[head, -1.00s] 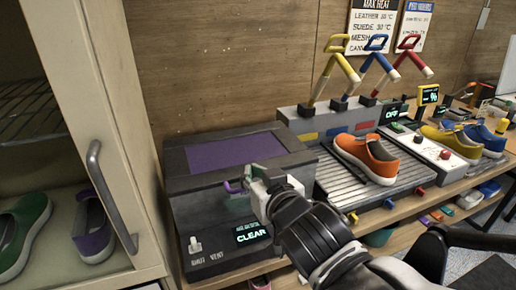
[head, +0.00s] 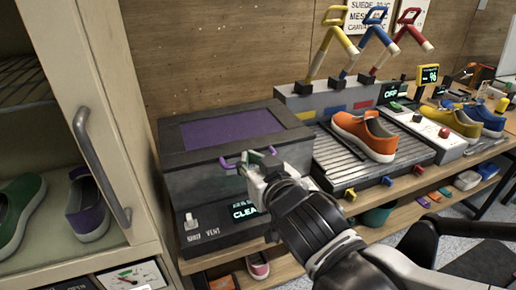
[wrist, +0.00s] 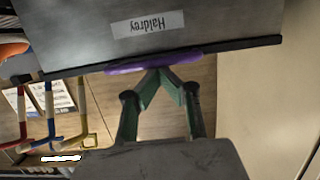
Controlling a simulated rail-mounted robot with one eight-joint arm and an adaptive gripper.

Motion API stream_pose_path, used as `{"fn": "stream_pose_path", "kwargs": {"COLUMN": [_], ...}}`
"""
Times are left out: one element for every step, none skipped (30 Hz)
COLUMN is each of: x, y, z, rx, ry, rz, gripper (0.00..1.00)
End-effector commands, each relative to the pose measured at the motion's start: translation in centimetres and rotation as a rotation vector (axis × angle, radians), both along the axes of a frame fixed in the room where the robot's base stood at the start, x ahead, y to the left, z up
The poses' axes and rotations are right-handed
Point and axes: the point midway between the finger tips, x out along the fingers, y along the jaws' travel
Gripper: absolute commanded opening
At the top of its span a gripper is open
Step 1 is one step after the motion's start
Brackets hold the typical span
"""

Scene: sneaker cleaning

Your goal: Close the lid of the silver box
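The silver box (head: 195,186) is a grey case at centre left in the head view. Its lid (head: 290,121) has a purple panel and lies about level on top; I cannot tell whether a thin gap is left under it. A purple handle (head: 227,163) sits at the upper front edge. It also shows in the wrist view (wrist: 122,67), beside a grey face with an upside-down "Haldrey" label. My gripper (head: 253,160) is at the handle's middle. In the wrist view its green fingertips (wrist: 161,71) meet at the handle; whether they pinch it I cannot tell.
A cream cabinet (head: 118,130) with a metal handle stands close on the left. An orange sneaker (head: 365,135) sits on a ribbed tray right of the box, with yellow, blue and red lamp-like arms behind.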

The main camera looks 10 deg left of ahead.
Motion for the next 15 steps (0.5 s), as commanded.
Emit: {"fn": "stream_pose_path", "kwargs": {"x": [-0.9,-0.9,-0.9,-0.9,-0.9,-1.0,-1.0,-1.0,-1.0,-1.0,-1.0,-1.0,-1.0,-1.0,-1.0], "y": [-0.7,-0.8,-0.8,-0.8,-0.8,-0.9,-0.9,-0.9,-1.0,-1.0,-1.1,-1.1,-1.1,-1.1,-1.2], "z": [-1.8,-1.7,-1.4,-1.2,-0.9,-0.5,-0.1,0.3,0.8,1.3,1.7,2.3,2.8,3.2,3.8], "rx": [-0.013,-0.013,-0.012,-0.012,-0.011,-0.010,-0.009,-0.008,-0.006,-0.005,-0.004,-0.002,-0.001,0.000,0.002], "ry": [0.032,0.032,0.031,0.030,0.029,0.027,0.025,0.023,0.021,0.019,0.016,0.013,0.010,0.007,0.004], "rz": [-0.011,-0.011,-0.011,-0.011,-0.010,-0.010,-0.010,-0.010,-0.010,-0.009,-0.009,-0.009,-0.008,-0.008,-0.007], "gripper": [0.00,0.00,0.00,0.00,0.00,0.00,0.00,0.00,0.00,0.00,0.00,0.00,0.00,0.00,0.00]}}
